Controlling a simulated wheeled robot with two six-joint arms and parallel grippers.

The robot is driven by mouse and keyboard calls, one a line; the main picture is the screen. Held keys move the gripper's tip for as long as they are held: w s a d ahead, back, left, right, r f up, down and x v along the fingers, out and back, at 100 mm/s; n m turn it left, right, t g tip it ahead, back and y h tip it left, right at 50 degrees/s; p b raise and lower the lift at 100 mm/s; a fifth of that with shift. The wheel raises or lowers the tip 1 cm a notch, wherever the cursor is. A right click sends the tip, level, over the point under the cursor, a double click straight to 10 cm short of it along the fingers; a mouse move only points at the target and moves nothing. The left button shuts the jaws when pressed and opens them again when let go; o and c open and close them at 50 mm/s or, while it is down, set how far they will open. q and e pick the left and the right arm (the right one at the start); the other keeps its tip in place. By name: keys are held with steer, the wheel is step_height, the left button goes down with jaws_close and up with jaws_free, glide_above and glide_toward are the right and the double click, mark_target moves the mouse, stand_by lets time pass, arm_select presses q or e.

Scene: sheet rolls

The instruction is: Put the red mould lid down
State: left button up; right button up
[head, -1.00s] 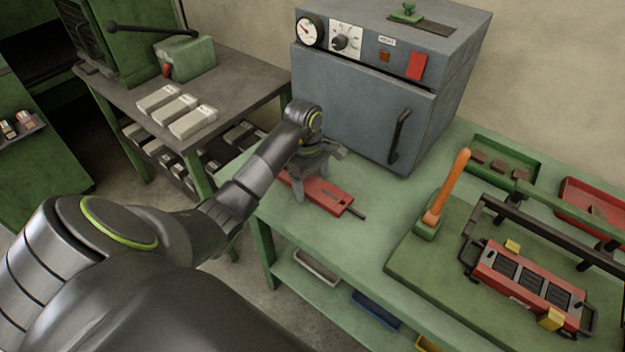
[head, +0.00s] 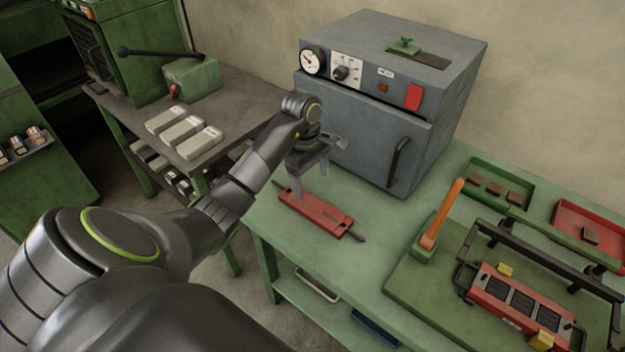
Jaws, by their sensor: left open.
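The red mould lid (head: 318,213) lies flat on the green bench (head: 285,247), in front of the grey oven. It is a long flat red piece with a dark handle at each end. My left gripper (head: 309,190) is above the lid, fingers pointing down and apart, and looks clear of it. The red mould body (head: 515,299), with several dark cavities, sits on the green board at the right. My right gripper is not in view.
The grey oven (head: 365,130), door closed, stands behind the lid. An orange-handled tool (head: 441,215) stands upright at the right. A green tray (head: 500,188) and a red tray (head: 566,222) hold dark pieces. Pale blocks (head: 183,131) lie on the left table.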

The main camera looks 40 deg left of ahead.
arm_select(q)
steer(key=shift+a+r+p, duration=0.2)
steer(key=shift+r+p, duration=0.7)
steer(key=shift+r, duration=0.6)
